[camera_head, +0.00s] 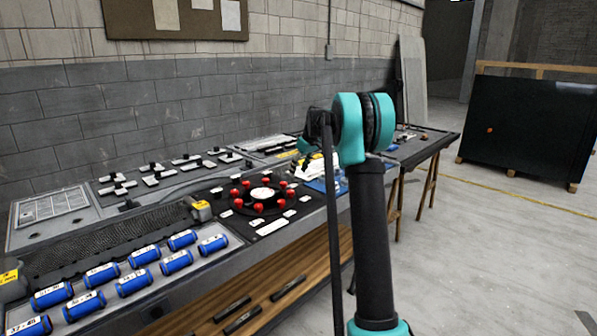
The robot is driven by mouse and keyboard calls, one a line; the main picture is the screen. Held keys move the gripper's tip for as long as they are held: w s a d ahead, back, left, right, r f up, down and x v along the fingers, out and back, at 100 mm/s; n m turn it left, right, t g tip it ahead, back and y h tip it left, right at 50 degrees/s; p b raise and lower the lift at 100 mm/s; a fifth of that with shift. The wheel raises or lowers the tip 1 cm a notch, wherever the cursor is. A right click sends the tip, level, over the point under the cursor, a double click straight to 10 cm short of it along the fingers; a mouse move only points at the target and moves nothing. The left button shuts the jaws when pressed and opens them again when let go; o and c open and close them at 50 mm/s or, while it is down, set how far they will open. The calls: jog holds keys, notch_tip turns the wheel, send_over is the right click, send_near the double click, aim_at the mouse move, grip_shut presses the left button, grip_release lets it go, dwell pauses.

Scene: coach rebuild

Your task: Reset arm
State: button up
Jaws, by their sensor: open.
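My arm rises in front of the bench, with a black link and teal joints. A dark part beside the upper teal joint appears to be my gripper (316,128), seen edge-on and partly hidden by the joint. Its fingers are hard to make out, and I see nothing held in it. It shows in front of the far part of the workbench (300,222); I cannot tell its exact height above the top.
Several blue cylinders (134,283) lie in rows at the near left of the bench. A round dial with red knobs (262,194) sits mid-bench. A brick wall stands behind. A dark panel (530,130) stands at the right; the floor between is clear.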

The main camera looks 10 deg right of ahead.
jog(key=shift+s, duration=0.1)
jog(key=s+f+m+h, duration=0.1)
jog(key=s+f, duration=0.4)
jog(key=s, duration=1.2)
jog(key=s+f+m+h, duration=0.1)
jog(key=s+f+m, duration=0.3)
jog(key=s, duration=1.3)
jog(key=s+d+f+m, duration=0.1)
jog(key=s+f, duration=0.7)
jog(key=s, duration=0.9)
jog(key=shift+s+f+m+t+h, duration=0.2)
jog(key=shift+m+t+h, duration=0.15)
jog(key=shift+m, duration=0.35)
